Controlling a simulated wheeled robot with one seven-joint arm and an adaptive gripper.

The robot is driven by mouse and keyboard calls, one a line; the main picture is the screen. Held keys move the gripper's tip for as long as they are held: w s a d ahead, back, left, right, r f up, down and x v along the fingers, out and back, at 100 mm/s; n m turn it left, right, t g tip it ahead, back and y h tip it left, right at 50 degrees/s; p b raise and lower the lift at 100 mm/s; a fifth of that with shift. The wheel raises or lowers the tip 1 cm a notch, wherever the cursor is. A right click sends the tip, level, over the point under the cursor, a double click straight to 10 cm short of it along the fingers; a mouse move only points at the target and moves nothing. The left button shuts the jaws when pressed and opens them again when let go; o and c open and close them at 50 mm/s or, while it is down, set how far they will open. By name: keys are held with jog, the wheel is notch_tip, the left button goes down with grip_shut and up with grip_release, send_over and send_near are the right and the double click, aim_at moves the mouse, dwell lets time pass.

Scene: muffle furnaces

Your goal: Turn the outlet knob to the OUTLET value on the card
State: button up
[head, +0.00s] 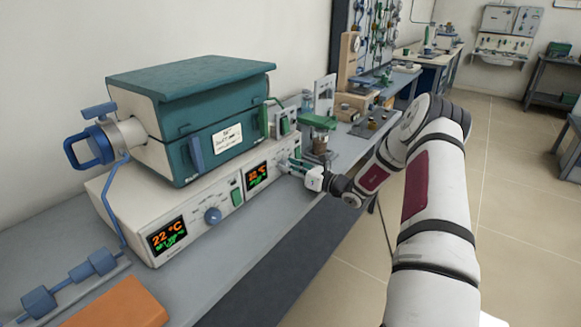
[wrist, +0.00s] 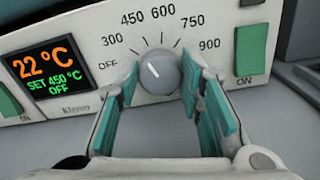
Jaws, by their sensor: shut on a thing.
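My gripper (head: 292,168) is at the right end of the control panel. In the wrist view its teal-padded fingers (wrist: 159,82) are shut on the grey outlet knob (wrist: 158,72), one on each side. The knob's white mark points up and slightly left, near the 450 side of the dial. The scale reads OFF, 300, 450, 600, 750, 900. The display (wrist: 45,73) left of the knob reads 22 °C, SET 450 °C, OFF. In the head view the gripper hides this knob. A white card (head: 228,137) is on the furnace front; its text is too small to read.
The teal and cream furnace (head: 190,110) stands on the control panel. Small apparatus (head: 319,130) stands close behind my gripper.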

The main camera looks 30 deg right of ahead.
jog(key=shift+m, duration=0.7)
jog(key=o, duration=1.2)
jog(key=shift+c, duration=0.2)
jog(key=shift+s+d, duration=0.1)
jog(key=shift+s, duration=0.05)
jog(key=v, duration=1.1)
jog(key=shift+s, duration=0.4)
jog(key=shift+d, duration=0.1)
